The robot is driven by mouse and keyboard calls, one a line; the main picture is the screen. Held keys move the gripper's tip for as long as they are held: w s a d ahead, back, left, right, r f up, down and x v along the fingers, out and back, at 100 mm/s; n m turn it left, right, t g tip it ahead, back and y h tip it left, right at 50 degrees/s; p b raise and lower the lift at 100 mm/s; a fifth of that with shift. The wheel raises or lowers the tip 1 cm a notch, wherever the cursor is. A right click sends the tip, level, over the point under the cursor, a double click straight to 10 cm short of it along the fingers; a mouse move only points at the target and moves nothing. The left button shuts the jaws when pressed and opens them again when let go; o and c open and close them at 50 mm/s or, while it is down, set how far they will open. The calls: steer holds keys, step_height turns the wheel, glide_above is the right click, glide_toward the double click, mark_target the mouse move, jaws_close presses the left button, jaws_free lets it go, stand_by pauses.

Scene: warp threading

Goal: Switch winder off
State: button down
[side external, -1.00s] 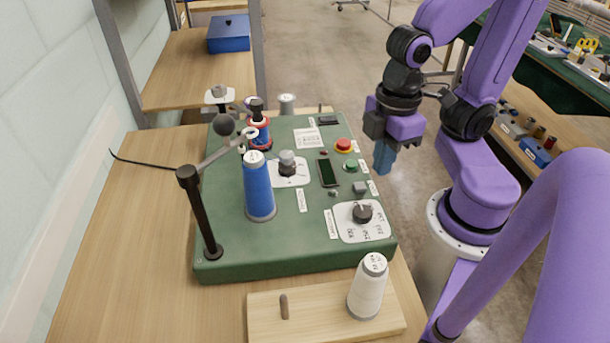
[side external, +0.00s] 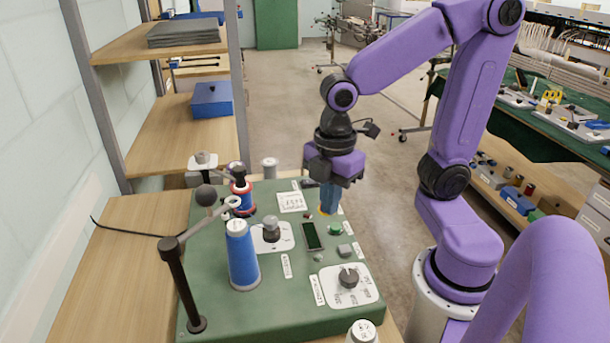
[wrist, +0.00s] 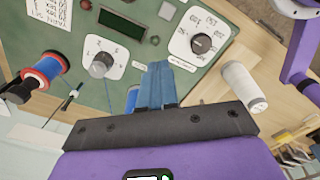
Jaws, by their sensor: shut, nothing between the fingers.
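The winder is a green box (side external: 215,315) on the wooden table, with knobs, buttons and a small dark screen (side external: 311,236) on top. It also shows in the wrist view (wrist: 215,70). My gripper (side external: 329,198) is shut and empty, its blue fingers pointing down over the box's far right part. The fingers mostly hide the red button; an orange-red bit shows at their tips, and I cannot tell if they touch it. A green button (side external: 334,229) is just nearer. A black switch (side external: 308,183) lies behind, partly hidden. The blue fingers show in the wrist view (wrist: 155,85).
A blue thread cone (side external: 241,260) and a black post (side external: 180,285) with a guide arm stand on the box's left side. A red-and-blue spool (side external: 241,197) stands farther back. A white cone (side external: 362,332) is at the front edge. Space above the right side is open.

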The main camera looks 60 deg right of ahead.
steer(key=w+d+r+n, duration=0.1)
steer(key=w+d+n, duration=0.2)
steer(key=w, duration=0.4)
steer(key=r+n, duration=0.2)
steer(key=n, duration=0.6)
glide_above(305, 182)
steer(key=shift+d+f, duration=0.15)
step_height(305, 182, down, 14)
steer(key=shift+f, duration=0.1)
